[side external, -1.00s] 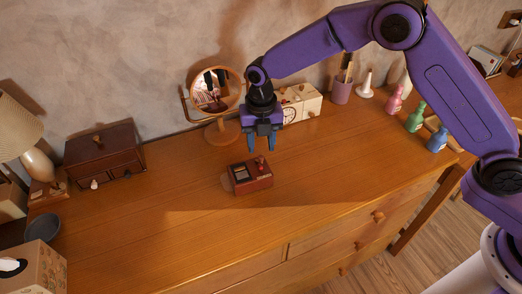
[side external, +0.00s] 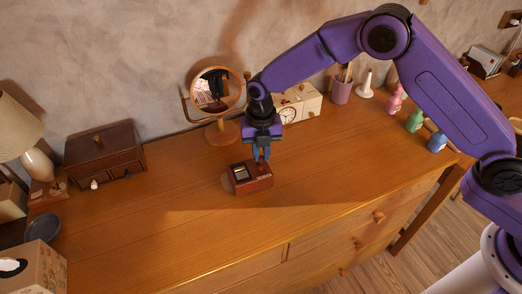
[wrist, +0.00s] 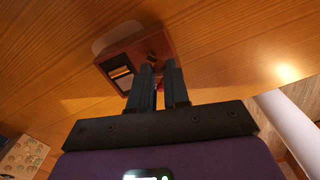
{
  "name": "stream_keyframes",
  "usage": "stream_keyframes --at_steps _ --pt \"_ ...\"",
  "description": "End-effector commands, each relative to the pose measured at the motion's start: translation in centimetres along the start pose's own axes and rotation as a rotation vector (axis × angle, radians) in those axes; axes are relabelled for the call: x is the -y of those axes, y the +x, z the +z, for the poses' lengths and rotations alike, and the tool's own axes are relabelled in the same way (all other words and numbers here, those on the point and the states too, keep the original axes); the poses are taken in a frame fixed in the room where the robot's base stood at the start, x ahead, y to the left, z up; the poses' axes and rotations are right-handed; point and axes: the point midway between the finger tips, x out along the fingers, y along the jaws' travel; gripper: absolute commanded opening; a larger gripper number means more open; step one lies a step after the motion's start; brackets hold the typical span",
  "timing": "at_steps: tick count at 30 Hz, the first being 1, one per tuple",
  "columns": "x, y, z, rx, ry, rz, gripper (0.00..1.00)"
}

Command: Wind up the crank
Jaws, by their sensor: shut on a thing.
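A small reddish-brown box (side external: 258,184) with a dark window on its top sits on the wooden dresser, and it also shows in the wrist view (wrist: 112,63). The crank is on the right part of the box's top and is mostly hidden by my fingers; a bit of red (wrist: 160,86) shows between them in the wrist view. My gripper (side external: 261,158) points down over the right part of the box, and it also shows in the wrist view (wrist: 163,75). Its fingers are closed on the crank with a narrow gap between them.
A round mirror (side external: 217,92) on a stand and a cream box clock (side external: 300,104) stand behind. A dark wooden chest (side external: 103,153) is at the left. Coloured bottles (side external: 414,120) stand at the right. The dresser top (side external: 150,220) in front is clear.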

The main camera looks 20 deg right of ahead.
Motion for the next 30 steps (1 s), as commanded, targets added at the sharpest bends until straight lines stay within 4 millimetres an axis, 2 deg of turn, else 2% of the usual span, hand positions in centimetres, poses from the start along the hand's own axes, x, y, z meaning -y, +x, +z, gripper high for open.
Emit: stream_keyframes --at_steps 8,21,30 --pt "-0.1 -0.05 -0.1 0.0 0.093 0.0 0.0" --pt "-0.4 -0.08 -0.27 0.001 0.397 0.001 0.0" --pt "-0.58 -0.09 -0.34 0.001 0.523 0.002 0.0"
